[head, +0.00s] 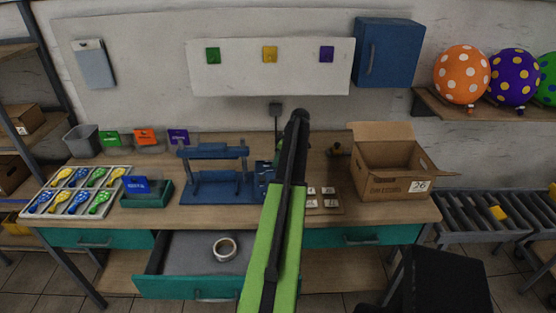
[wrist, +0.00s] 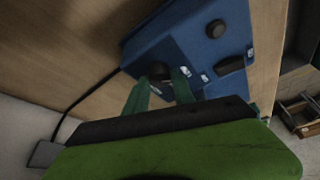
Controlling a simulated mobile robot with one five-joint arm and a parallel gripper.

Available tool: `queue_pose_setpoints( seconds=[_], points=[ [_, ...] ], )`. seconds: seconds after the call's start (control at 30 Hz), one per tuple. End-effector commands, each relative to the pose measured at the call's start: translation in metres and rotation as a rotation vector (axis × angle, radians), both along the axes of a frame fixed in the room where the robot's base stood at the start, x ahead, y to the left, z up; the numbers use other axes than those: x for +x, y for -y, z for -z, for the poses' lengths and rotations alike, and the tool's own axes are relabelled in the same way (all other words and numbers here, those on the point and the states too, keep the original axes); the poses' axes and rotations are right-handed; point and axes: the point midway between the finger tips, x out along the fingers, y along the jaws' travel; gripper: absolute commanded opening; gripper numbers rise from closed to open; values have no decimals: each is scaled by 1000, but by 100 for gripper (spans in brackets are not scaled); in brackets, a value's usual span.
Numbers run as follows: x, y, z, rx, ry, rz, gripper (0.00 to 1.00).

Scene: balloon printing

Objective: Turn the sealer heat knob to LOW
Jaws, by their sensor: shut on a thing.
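The blue sealer (head: 215,185) stands on the workbench in the head view, left of my arm. Its blue control box (wrist: 190,45) fills the middle of the wrist view. My gripper (wrist: 161,84) has its two green fingers on either side of a black round knob (wrist: 158,71) on the box face and is shut on it. A second black knob (wrist: 216,29) and a black switch (wrist: 230,66) sit farther right on the box. White labels beside the controls are too small to read, so I cannot tell the knob's setting. My arm hides part of the box in the head view.
An open drawer (head: 190,250) holds a tape roll (head: 225,248). A balloon tray (head: 85,190) lies on the bench's left, and a cardboard box (head: 385,175) stands on the right. A black cable (wrist: 85,95) runs from the sealer to the wall.

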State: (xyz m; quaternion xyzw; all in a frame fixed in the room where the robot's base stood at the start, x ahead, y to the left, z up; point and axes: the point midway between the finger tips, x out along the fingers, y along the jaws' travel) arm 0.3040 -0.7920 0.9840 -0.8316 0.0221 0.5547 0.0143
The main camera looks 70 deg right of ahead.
Motion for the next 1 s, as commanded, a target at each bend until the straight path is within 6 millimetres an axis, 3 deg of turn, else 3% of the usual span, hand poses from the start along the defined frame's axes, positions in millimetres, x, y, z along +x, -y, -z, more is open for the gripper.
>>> queue_pose_setpoints(
  seconds=[0.3, 0.8, 0.83, 1.0],
  points=[
    [2, 0, 0, 1, 2, -100, 0],
    [2, -1, 0, 1, 1, -114, 0],
    [2, -1, 0, 1, 1, -114, 34],
    [1, 0, 0, 1, 0, -113, 52]
  ],
)
